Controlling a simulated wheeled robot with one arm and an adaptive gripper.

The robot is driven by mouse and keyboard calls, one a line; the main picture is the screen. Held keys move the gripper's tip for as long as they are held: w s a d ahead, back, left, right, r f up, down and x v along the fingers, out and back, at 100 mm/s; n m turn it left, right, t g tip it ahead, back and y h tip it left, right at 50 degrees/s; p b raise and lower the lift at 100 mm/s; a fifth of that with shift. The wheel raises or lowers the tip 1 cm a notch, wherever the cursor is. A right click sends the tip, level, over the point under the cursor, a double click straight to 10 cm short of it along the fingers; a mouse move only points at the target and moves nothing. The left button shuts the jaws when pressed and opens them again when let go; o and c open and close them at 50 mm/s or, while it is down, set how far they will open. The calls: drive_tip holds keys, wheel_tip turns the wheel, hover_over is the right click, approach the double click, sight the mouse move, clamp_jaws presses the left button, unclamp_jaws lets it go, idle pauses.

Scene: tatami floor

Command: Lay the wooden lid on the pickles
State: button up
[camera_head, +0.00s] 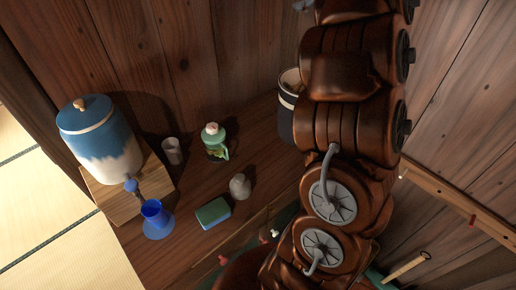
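A dark pot (286,120) with a pale rim stands against the back wall. My brown arm covers its right side, and I cannot see its contents or tell whether it holds the pickles. I cannot make out a loose wooden lid. A large blue and white jar (98,140) at the left wears a blue lid with a wooden knob and stands on a wooden block. My arm rises through the right half of the view and runs out at the top; my gripper does not show.
The wooden counter (180,215) holds a grey cup (173,151), a green bottle (214,142), a small grey pot (240,187), a green and blue sponge (212,213) and a blue cup (155,213). Tatami (50,210) lies left. A pale stick (407,267) shows lower right.

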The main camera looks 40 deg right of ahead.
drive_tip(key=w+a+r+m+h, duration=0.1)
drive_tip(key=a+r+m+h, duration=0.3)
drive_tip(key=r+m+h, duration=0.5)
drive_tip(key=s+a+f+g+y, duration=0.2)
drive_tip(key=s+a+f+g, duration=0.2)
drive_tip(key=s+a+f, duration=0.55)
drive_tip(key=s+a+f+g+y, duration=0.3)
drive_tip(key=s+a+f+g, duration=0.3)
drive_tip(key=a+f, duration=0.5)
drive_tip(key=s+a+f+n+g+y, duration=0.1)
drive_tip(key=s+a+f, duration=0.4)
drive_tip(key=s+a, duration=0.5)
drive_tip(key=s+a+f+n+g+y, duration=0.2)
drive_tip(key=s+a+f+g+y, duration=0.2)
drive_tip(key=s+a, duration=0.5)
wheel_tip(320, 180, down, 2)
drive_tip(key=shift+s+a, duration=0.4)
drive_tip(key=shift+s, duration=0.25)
